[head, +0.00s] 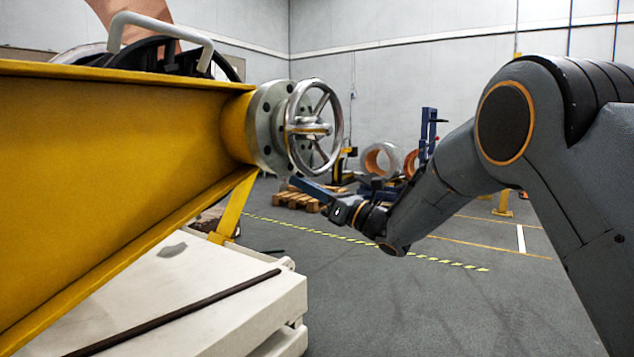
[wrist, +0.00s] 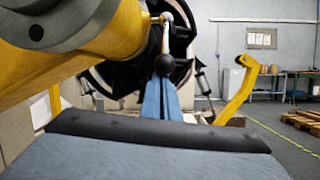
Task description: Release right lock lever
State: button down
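A lever with a pale rod and a black ball knob (wrist: 164,65) hangs down from a small brass-coloured pivot in the wrist view. It looks like the lock lever, but I see no label. My gripper (wrist: 165,82) shows as blue fingers pointing forward, with tips just below the knob in the picture. I cannot tell whether they touch it, or whether a gap lies between the fingers. In the head view my gripper (head: 292,181) reaches left, below the handwheel (head: 313,125). The lever is hidden there.
A yellow beam (head: 120,150) with a grey flange (head: 262,125) fills the left, above a pale base block (head: 215,290). A dark reel (wrist: 120,75) stands behind the lever. A yellow strut (wrist: 238,88) slants at right.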

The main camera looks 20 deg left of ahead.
jog(key=shift+w+d+r, duration=0.15)
jog(key=shift+d+r, duration=0.1)
jog(key=shift+r, duration=0.05)
jog(key=shift+f, duration=0.1)
notch_tip(320, 180, down, 4)
jog(key=a+r+b, duration=0.1)
jog(key=a+b, duration=0.2)
jog(key=b, duration=0.1)
jog(key=p+v, duration=0.3)
jog(key=v, duration=0.7)
jog(key=shift+s+f+p, duration=0.3)
jog(key=shift+s+f, duration=0.05)
jog(key=shift+a, duration=0.1)
